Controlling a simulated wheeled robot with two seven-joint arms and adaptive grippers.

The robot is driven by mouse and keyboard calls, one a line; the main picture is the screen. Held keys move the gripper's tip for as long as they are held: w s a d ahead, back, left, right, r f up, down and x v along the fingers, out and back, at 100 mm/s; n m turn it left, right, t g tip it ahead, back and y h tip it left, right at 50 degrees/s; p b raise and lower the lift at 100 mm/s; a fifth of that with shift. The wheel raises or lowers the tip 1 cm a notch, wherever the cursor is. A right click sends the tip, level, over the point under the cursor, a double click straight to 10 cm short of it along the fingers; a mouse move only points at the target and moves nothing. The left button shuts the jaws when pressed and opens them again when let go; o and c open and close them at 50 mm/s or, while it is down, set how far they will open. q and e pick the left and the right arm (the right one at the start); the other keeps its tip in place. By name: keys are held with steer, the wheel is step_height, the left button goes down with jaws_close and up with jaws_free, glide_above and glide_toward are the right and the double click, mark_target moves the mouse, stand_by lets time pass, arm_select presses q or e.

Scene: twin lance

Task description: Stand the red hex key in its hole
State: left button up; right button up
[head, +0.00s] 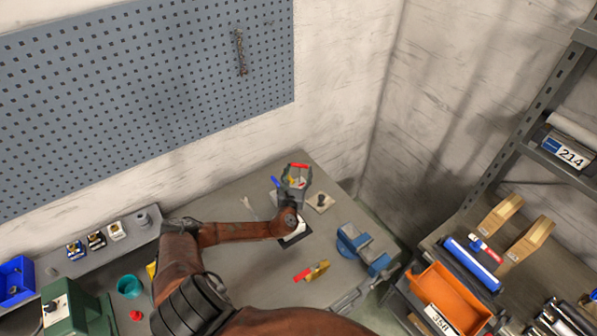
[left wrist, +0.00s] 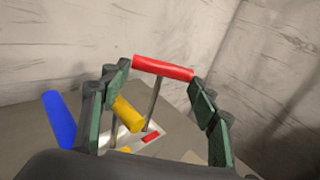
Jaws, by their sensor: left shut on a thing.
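The red hex key has a red cross handle (head: 299,166) and a thin grey shaft. My left gripper (head: 296,178) is shut on the red handle, which spans its fingertips in the left wrist view (left wrist: 163,68). The shaft points down, slightly tilted, toward a pale stand with a red mark (left wrist: 150,137). I cannot tell whether its tip is in a hole. A yellow-handled key (left wrist: 128,115) stands between the fingers, behind the red key's shaft. A blue-handled key (left wrist: 59,119) stands at the left, outside the fingers. My right gripper is not in view.
A block with a dark knob (head: 321,201) lies right of the gripper. A blue vise (head: 361,246) is at the table's right edge. A red and yellow object (head: 312,272) lies in front. A teal cup (head: 130,286) stands left. A pegboard (head: 150,95) hangs behind.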

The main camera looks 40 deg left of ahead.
arm_select(q)
steer(key=shift+f, duration=0.35)
steer(key=o, duration=1.3)
steer(key=shift+d+f, duration=0.1)
steer(key=shift+f, duration=0.05)
steer(key=shift+s, duration=0.1)
step_height(320, 180, up, 11)
steer(key=shift+f, duration=0.2)
